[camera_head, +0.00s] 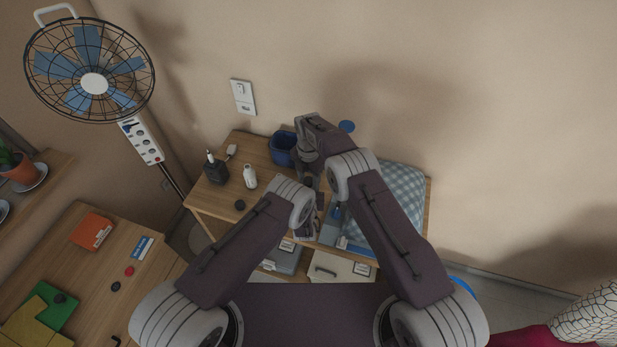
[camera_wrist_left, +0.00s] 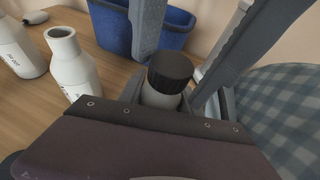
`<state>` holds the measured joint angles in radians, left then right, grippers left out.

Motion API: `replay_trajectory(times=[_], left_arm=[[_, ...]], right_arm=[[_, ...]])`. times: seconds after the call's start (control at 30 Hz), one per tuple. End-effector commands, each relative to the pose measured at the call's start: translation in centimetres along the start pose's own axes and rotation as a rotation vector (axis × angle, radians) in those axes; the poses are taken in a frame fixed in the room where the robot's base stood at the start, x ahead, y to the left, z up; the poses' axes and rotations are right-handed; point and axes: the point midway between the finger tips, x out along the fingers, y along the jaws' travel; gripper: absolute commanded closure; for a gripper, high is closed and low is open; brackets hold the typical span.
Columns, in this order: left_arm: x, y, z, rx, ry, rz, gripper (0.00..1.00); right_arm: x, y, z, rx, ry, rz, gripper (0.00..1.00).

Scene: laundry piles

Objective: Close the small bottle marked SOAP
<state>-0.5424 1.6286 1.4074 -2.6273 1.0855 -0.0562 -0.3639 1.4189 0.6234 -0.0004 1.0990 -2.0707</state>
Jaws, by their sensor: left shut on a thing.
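My left gripper (camera_wrist_left: 162,100) is shut on a small pale bottle (camera_wrist_left: 161,98), held upright. A black ribbed cap (camera_wrist_left: 170,68) sits on top of this bottle; whether it is screwed tight does not show. In the left wrist view, two grey fingers of my right gripper (camera_wrist_left: 183,55) come down from above on either side of the cap. Whether they touch it I cannot tell. In the head view my right gripper (camera_head: 312,178) points down over my left gripper (camera_head: 306,215). The held bottle's label is hidden.
An open white bottle (camera_wrist_left: 72,62) stands on the wooden table (camera_head: 222,199), with another white bottle (camera_wrist_left: 18,45) beyond it. A loose black cap (camera_head: 239,205), a dark bottle (camera_head: 215,172) and a blue bin (camera_head: 282,150) are nearby. Checked cloth (camera_head: 400,185) lies at right.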

Motion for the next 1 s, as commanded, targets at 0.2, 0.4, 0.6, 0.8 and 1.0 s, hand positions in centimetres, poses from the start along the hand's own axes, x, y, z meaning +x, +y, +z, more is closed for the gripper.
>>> replay_trajectory(times=[0.2, 0.4, 0.6, 0.8, 1.0], left_arm=[[0.0, 0.01, -0.04, 0.0, 0.001, 0.0, 1.0], [0.0, 0.02, -0.04, 0.0, 0.001, 0.0, 1.0], [0.0, 0.04, -0.04, 0.0, 0.001, 0.001, 1.0], [0.01, 0.05, -0.04, -0.001, 0.001, 0.001, 1.0], [0.01, 0.05, -0.03, -0.001, 0.001, 0.001, 1.0]], right_arm=[[-0.01, -0.01, 0.0, 0.0, 0.0, 0.0, 1.0], [-0.01, -0.03, -0.01, 0.007, 0.0, -0.001, 1.0], [0.03, -0.06, -0.02, 0.378, 0.0, -0.002, 1.0], [0.09, -0.08, -0.04, 1.065, 0.0, -0.004, 1.0], [0.14, -0.08, -0.07, 1.753, -0.002, -0.005, 1.0]])
